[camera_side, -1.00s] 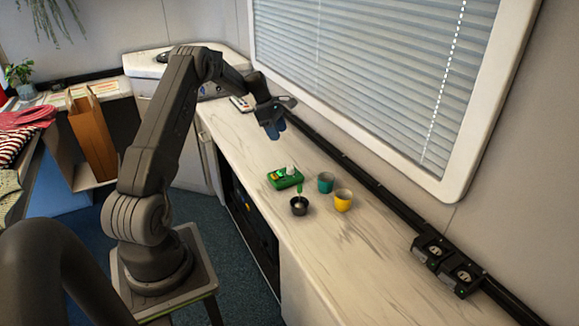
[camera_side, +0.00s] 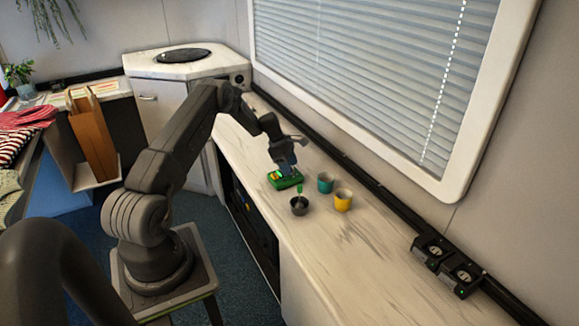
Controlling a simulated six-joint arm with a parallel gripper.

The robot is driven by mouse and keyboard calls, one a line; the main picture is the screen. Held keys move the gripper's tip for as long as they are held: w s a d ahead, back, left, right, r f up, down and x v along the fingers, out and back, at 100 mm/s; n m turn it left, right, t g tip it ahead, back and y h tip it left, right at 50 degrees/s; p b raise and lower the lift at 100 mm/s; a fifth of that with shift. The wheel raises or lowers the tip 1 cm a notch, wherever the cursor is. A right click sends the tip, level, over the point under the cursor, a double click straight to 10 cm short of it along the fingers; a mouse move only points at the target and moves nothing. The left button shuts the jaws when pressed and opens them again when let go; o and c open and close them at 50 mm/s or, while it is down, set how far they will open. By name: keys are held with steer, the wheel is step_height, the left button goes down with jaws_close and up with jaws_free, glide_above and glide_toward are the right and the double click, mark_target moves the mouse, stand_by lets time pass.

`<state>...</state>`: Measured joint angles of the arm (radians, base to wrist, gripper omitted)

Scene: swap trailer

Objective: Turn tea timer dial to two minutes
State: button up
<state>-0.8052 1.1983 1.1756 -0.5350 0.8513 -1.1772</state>
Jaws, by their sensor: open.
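A small green device (camera_side: 284,181), which looks like the tea timer, lies on the white counter in the side view. Orange-yellow parts show at its left end. My gripper (camera_side: 288,170) points down right over the device, at its upper right part, and is open. Its fingers hide the white knob-like part on top. I cannot tell whether the fingers touch it or are around it. The dial's setting is too small to read.
Close by on the counter (camera_side: 330,260) stand a dark bowl (camera_side: 299,207) with a green-handled utensil, a teal cup (camera_side: 325,183) and a yellow cup (camera_side: 343,201). A black rail with two black boxes (camera_side: 447,265) runs along the wall. The front counter is clear.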

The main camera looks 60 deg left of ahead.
steer(key=shift+w+f, duration=0.1)
steer(key=shift+f, duration=0.15)
steer(key=shift+c, duration=0.5)
steer(key=c, duration=0.8)
steer(key=m+g, duration=0.1)
steer(key=m, duration=0.2)
steer(key=m+g+h, duration=0.1)
steer(key=m, duration=0.1)
steer(key=shift+m, duration=0.4)
steer(key=m+g, duration=0.1)
steer(key=m, duration=0.2)
steer(key=m+g, duration=0.1)
steer(key=m, duration=0.1)
steer(key=shift+w+m, duration=0.15)
steer(key=shift+m, duration=0.25)
